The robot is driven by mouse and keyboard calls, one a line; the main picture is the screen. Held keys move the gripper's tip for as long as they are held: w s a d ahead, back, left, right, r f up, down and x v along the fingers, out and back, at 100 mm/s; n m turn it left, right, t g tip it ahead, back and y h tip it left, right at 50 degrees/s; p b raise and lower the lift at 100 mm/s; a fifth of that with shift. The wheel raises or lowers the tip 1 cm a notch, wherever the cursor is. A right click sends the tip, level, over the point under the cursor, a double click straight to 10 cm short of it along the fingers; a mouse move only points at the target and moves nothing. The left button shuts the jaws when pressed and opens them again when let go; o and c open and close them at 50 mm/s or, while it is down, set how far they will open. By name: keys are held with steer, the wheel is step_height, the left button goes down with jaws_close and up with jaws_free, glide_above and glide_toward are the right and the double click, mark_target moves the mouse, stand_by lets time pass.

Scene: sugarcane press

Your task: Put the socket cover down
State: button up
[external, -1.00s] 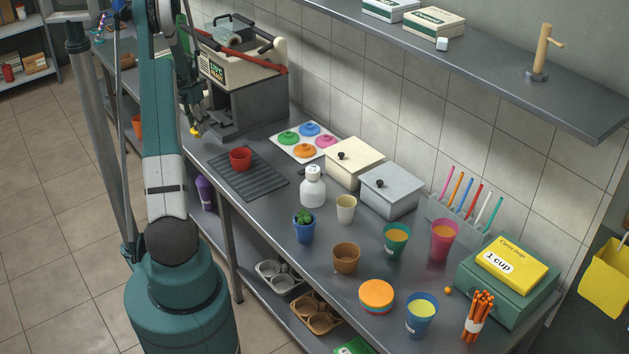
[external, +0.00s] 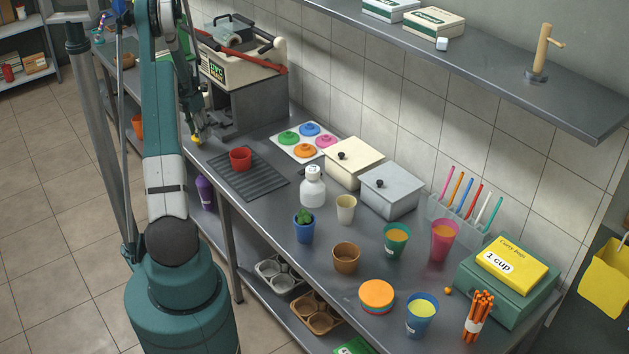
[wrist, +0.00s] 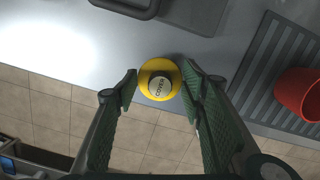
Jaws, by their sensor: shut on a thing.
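In the external view the cover shows as a small yellow spot (external: 196,140) under my gripper (external: 197,130), by the left edge of the bench (external: 262,230) near the press (external: 245,100). In the wrist view it overlaps the bench edge, with floor tiles behind part of it. I cannot tell whether its underside touches the bench.
A red cup (external: 240,158) stands on a ribbed dark mat (external: 262,183) to the right of my gripper. Coloured lids on a white sheet (external: 281,151) lie beyond it. Bare bench top lies between the mat and the press.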

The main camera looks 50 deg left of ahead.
mark_target(196, 132)
steer(key=shift+f, duration=0.2)
steer(key=o, duration=0.8)
steer(key=shift+o, duration=0.2)
steer(key=shift+r, duration=0.15)
step_height(196, 132, up, 12)
steer(key=s, duration=0.1)
steer(key=shift+s+d+p, duration=0.2)
steer(key=shift+p, duration=0.1)
stand_by(0.6)
